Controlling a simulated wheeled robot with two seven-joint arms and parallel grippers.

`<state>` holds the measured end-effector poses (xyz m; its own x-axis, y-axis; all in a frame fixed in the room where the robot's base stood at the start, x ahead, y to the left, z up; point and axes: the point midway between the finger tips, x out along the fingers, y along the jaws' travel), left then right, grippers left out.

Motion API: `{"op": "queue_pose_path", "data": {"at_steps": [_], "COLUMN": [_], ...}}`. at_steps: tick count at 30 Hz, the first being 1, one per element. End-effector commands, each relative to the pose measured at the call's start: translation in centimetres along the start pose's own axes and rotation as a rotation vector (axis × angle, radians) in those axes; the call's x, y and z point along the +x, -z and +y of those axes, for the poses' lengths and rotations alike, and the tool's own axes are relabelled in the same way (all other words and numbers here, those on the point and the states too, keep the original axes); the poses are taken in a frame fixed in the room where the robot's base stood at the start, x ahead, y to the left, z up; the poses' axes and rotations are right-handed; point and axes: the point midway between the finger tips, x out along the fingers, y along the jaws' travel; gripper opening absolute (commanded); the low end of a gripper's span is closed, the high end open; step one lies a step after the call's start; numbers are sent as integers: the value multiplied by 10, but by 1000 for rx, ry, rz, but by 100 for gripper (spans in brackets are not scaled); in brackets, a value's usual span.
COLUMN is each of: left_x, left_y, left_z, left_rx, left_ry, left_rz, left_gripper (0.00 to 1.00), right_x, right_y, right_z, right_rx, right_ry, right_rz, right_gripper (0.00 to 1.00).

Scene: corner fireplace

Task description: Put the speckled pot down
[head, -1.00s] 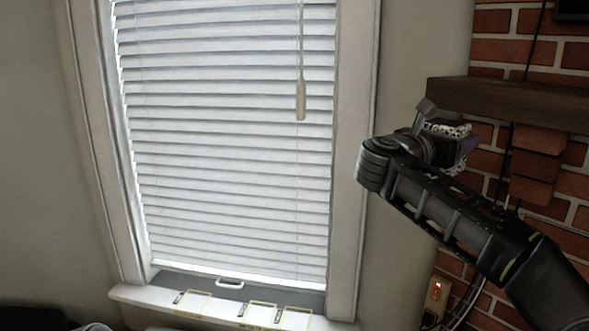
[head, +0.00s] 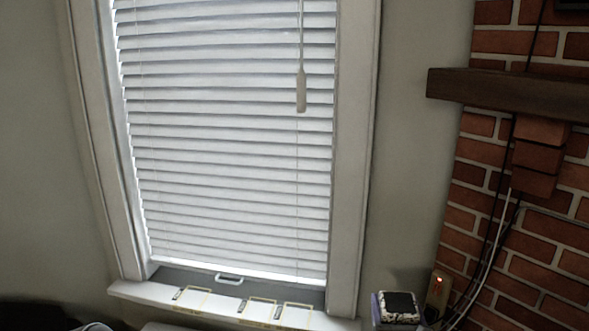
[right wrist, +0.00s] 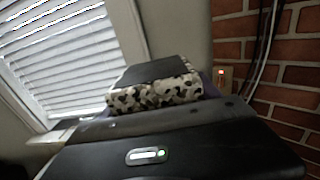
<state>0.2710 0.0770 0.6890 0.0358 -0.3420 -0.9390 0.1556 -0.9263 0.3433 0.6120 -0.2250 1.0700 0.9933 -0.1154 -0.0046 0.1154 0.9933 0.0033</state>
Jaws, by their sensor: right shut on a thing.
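The speckled pot (head: 399,319) is small and boxy, with black-and-cream sides and a dark top. It is at the bottom edge of the head view, right of the window sill. My right gripper (head: 394,308) is shut on it, with a purplish finger along its left side. In the right wrist view the pot (right wrist: 156,94) sits tilted in the picture just beyond the black gripper body, which hides its lower part. I cannot tell whether anything is under the pot. My left gripper is not in view.
The white window sill (head: 150,297) with yellow-outlined marks lies left of the pot. An outlet with a red light (head: 438,291) and hanging cables (head: 489,250) are close on its right. The brick wall (head: 540,240) and a dark wooden mantel (head: 510,92) are farther right.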

Motion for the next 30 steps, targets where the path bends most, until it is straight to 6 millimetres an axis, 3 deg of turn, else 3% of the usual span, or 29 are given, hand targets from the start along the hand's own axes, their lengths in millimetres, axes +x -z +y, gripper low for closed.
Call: {"op": "queue_pose_path", "data": {"at_steps": [1,4,12,20,27,30], "left_x": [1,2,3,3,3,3], "left_y": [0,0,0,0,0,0], "left_z": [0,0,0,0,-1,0], "left_rx": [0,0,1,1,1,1], "left_ry": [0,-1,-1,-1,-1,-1], "left_rz": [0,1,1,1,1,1], "left_gripper": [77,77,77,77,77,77], "right_x": [-11,-29,-48,-46,-11,-6], "right_y": [14,31,45,45,63,65], "right_z": [5,13,21,21,26,26], "right_rx": [2,1,-2,-3,0,-3], "right_ry": [-28,-74,-117,-116,-116,-116], "right_rz": [3,0,-6,-7,-6,-7], "right_gripper": [13,13,13,13,13,13]}}
